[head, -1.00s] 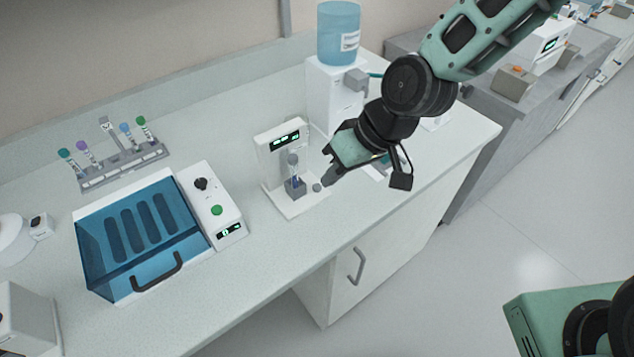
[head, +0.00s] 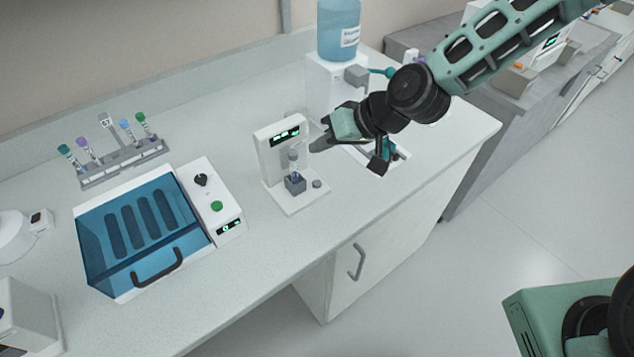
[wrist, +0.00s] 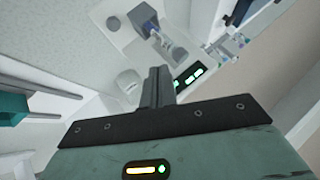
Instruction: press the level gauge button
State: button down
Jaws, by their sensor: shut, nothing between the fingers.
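The level gauge (head: 282,150) is a white upright stand with a lit green display, on a flat base on the bench. A tube (head: 294,163) stands upright in a grey block on that base. The round grey button (head: 317,184) sits on the base to the right of the block. My gripper (head: 316,147) is shut and empty, above and behind the button in the head view, clear of it. In the wrist view the shut fingers (wrist: 157,86) lie beside the gauge's display (wrist: 189,77), with the grey block (wrist: 143,18) beyond.
A blue-lidded machine (head: 145,240) with a control panel stands to the left. A tube rack (head: 122,164) is behind it. A water dispenser (head: 335,95) stands close behind my gripper. The bench in front of the gauge is clear.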

jog(key=b, duration=0.6)
send_over(322, 186)
notch_tip(322, 186, down, 8)
jog(key=shift+f, duration=0.1)
dwell(1.6)
jog(key=shift+f, duration=0.35)
jog(key=shift+f+b, duration=0.45)
jog(key=shift+b, duration=0.1)
dwell(0.5)
jog(key=shift+r, duration=0.1)
jog(key=shift+r+p, duration=0.75)
jog(key=shift+r, duration=0.05)
notch_tip(322, 186, up, 5)
jog(key=p, duration=0.4)
dwell(0.3)
